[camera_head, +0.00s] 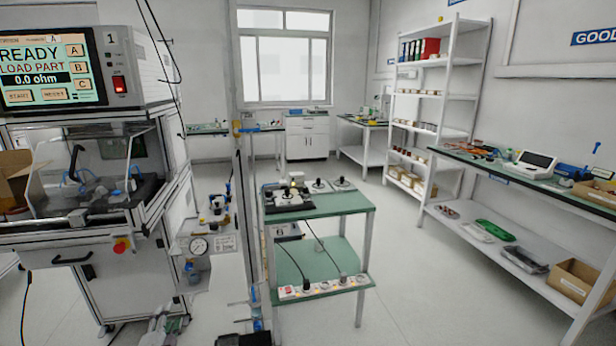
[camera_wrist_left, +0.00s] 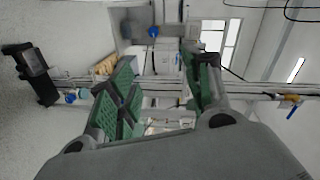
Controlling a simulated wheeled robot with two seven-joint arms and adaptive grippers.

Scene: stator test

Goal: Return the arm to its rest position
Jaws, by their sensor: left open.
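My left gripper (camera_head: 167,328) shows at the bottom edge of the head view, low in front of the test machine (camera_head: 130,255). In the left wrist view its two green-padded fingers (camera_wrist_left: 160,80) stand apart with nothing held between them. The rest of my left arm is out of the head view. My right gripper is in neither view.
The test machine's screen (camera_head: 45,70) reads READY, LOAD PART. A green-topped cart (camera_head: 330,205) carries several parts. A long bench (camera_head: 540,185) and shelves (camera_head: 455,97) line the right. Floor between is clear.

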